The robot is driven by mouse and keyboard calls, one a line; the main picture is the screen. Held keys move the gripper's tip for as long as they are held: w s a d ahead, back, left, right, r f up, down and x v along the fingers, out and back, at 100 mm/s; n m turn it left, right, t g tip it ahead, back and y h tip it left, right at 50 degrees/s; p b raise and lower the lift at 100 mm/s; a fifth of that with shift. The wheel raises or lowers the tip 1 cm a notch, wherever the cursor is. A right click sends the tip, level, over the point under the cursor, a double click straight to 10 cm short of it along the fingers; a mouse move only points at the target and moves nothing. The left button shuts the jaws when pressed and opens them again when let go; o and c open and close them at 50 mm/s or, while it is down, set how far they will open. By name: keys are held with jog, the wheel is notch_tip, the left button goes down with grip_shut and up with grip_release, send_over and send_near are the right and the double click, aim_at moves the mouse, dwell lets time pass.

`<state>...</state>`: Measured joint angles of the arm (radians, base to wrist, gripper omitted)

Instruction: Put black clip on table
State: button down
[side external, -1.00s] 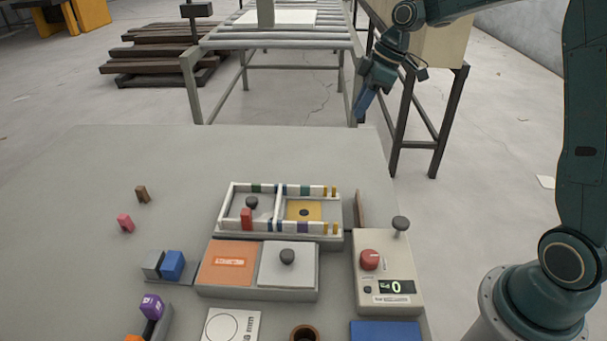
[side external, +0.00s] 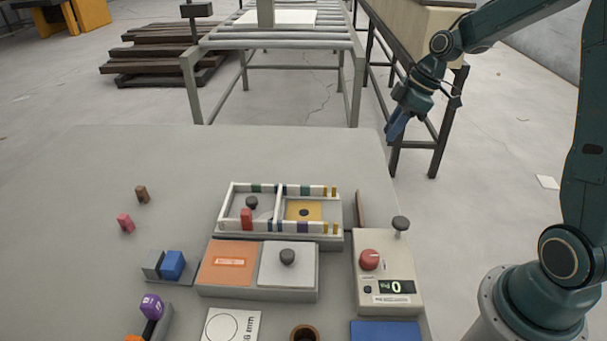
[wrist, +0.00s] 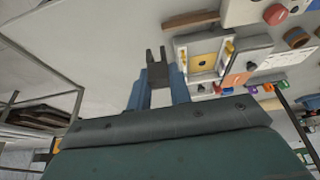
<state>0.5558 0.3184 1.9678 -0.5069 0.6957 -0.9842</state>
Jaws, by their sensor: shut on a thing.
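My gripper (side external: 394,132) hangs at the far right corner of the grey table (side external: 80,240) in the side view, with its blue fingers pointing down. In the wrist view, my gripper (wrist: 156,88) is shut on the black clip (wrist: 157,74), a small dark piece with two prongs that stick out past the fingertips. The clip is too small to make out in the side view. The gripper and clip look raised; the exact height over the table edge is hard to tell.
A white divided frame (side external: 232,207), an orange and grey box (side external: 257,294) and a dial unit (side external: 387,270) crowd the table's near right. A thin brown piece (side external: 360,208) stands beside the frame. The far left of the table is clear. A roller conveyor (side external: 280,42) lies beyond.

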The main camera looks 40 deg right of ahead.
notch_tip(320, 180, down, 13)
jog(key=shift+r, duration=0.1)
dwell(0.3)
jog(key=shift+f, duration=1.9)
jog(key=shift+f, duration=0.15)
jog(key=c, duration=1.3)
grip_release()
jog(key=shift+v, duration=6.15)
